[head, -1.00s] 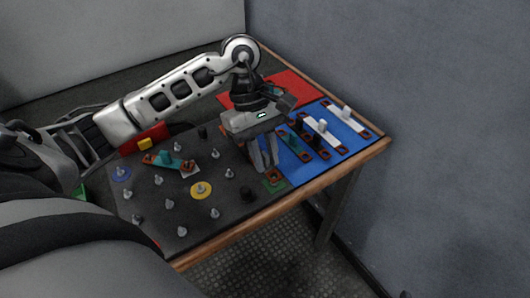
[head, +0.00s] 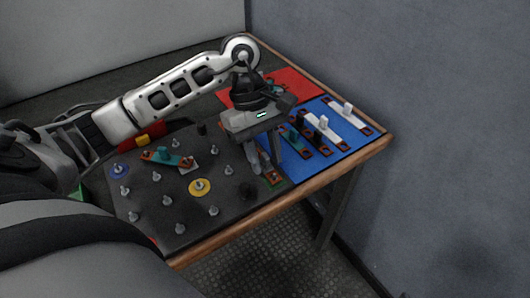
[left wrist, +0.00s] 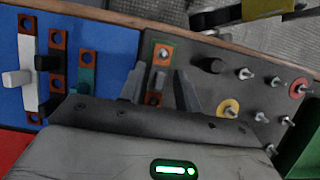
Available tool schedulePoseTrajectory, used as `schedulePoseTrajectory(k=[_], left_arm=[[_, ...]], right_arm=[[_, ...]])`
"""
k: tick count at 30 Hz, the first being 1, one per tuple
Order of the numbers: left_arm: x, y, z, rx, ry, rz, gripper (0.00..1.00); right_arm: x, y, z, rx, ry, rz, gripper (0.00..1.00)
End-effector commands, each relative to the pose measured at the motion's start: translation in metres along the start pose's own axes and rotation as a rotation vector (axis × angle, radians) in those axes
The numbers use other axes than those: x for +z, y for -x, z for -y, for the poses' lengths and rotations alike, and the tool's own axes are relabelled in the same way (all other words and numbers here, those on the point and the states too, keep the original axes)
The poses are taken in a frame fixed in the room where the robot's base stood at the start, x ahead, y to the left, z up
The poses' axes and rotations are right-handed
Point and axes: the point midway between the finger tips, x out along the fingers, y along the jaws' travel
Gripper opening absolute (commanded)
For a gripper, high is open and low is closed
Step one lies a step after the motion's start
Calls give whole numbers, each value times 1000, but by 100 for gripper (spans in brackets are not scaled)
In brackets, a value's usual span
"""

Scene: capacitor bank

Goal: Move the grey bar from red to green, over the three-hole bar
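The grey bar (left wrist: 158,77), with copper-coloured ends, lies on the dark board's edge beside the blue mat. A stud shows at its far end, over the green square mark (left wrist: 149,50). In the head view the bar (head: 266,169) is partly hidden by my fingers. My left gripper (head: 265,162) is open, its fingers on either side of the bar with gaps to it in the left wrist view (left wrist: 160,88). Whether another bar lies under it is hidden. A teal bar (head: 165,157) with copper ends lies across studs on the board. My right gripper is out of view.
The board (head: 150,205) carries several upright studs, a yellow ring (head: 200,187) and a dark knob (head: 247,190). The blue mat (head: 290,168) holds white, black and teal bars. A red mat (head: 300,84) lies behind. A wall stands at the right.

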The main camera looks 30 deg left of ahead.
Motion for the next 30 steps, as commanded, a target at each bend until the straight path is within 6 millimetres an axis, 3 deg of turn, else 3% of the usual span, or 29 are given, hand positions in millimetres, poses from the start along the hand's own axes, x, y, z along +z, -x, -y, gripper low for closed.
schedulePoseTrajectory(k=[14, 20, 30], left_arm=[[0, 3, 0, 1, 0, -2, 46], [0, 47, -1, 6, 0, -5, 46], [0, 127, -1, 5, 1, -2, 46]], right_arm=[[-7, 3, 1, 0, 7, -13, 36], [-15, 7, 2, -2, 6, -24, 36], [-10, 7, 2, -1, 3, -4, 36]])
